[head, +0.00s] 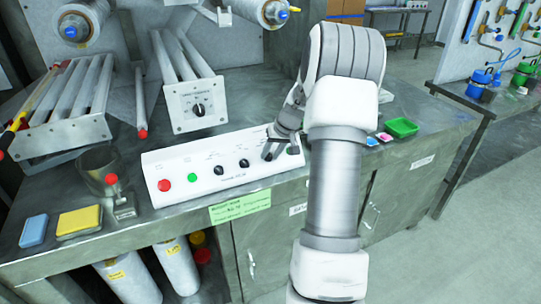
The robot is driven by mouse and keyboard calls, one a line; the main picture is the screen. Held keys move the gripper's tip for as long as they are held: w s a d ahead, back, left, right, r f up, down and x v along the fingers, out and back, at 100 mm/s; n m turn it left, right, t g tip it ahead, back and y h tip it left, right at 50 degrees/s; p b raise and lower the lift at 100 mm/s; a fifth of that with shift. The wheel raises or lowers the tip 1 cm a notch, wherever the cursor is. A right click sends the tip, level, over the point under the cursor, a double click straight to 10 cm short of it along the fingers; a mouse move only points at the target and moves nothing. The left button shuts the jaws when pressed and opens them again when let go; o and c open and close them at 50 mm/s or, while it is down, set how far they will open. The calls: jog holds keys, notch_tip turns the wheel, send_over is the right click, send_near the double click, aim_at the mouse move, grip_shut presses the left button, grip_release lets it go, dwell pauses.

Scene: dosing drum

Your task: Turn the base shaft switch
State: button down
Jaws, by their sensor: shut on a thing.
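A white sloped control panel (200,192) sits on the metal bench. It has a red button (165,185), a green button (192,178) and a row of black rotary knobs, among them one at the middle (218,170) and one to its right (244,163). The small labels are too small to read, so I cannot tell which knob is named base shaft. My gripper (269,152) points down at the right part of the panel, shut on a black knob there. The fingers largely hide that knob and its pointer. Another dark knob (293,150) shows just right of the fingers.
Behind the panel stands a grey box with a dial (198,110) and rollers. A green tray (401,127) lies right of my arm. Floor is free at the right.

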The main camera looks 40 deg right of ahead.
jog(key=shift+d+m+t+y+b, duration=0.15)
jog(key=shift+m+t+y+b, duration=0.35)
jog(key=shift+m, duration=0.5)
jog(key=c, duration=0.9)
grip_release()
jog(key=shift+s, duration=0.1)
jog(key=p+v, duration=0.1)
jog(key=v, duration=1.6)
jog(key=shift+d+r, duration=0.15)
jog(key=shift+d, duration=0.15)
